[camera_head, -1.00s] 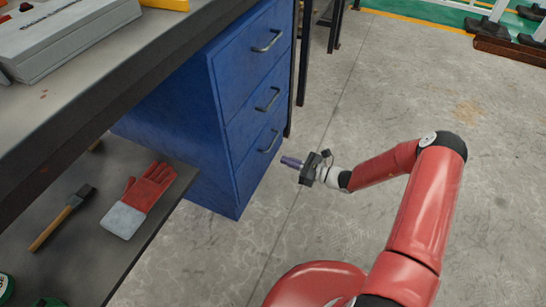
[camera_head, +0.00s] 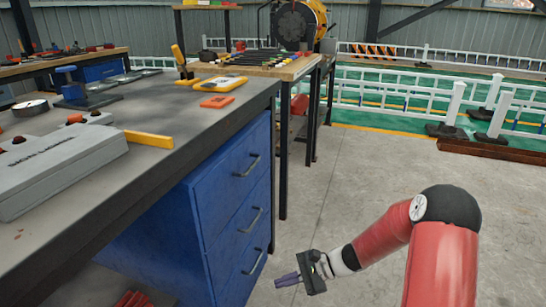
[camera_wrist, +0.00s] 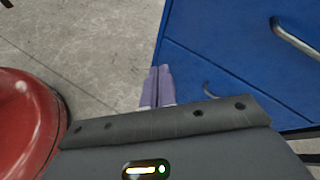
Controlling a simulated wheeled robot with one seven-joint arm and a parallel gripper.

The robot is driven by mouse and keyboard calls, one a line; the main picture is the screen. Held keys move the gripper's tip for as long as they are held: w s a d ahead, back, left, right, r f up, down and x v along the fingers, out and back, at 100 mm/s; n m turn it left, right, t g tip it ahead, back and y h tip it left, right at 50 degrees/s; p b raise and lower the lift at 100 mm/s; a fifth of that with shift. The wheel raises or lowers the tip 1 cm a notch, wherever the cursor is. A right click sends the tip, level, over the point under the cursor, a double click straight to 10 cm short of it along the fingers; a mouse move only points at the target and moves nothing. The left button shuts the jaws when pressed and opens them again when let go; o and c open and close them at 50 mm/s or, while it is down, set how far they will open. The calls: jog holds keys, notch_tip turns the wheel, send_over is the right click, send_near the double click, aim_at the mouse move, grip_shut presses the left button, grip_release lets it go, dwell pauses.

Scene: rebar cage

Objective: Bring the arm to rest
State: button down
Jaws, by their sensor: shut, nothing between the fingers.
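My gripper (camera_head: 287,280) is low over the concrete floor, to the right of the blue drawer cabinet (camera_head: 232,200), and it points left toward it. In the wrist view its two purple fingers (camera_wrist: 158,84) are together with nothing between them. The blue cabinet front (camera_wrist: 235,65) lies beyond and to the right of the fingertips, apart from them as far as I can tell. My red arm is bent at the elbow at the lower right of the head view.
A red glove (camera_head: 133,299) shows at the bottom edge. White railings (camera_head: 400,95) stand at the back. Concrete floor (camera_head: 350,190) right of the cabinet is clear.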

jog(key=s+d+r+n+t+h, duration=0.3)
jog(key=s+d+r+n+h, duration=0.3)
jog(key=s+r, duration=0.5)
jog(key=s+d+r+n+t+h, duration=0.3)
jog(key=s+d+r+n+h, duration=0.3)
jog(key=s+r, duration=0.5)
jog(key=shift+s+r+h, duration=0.4)
jog(key=shift+r+h, duration=0.1)
jog(key=shift+r, duration=0.5)
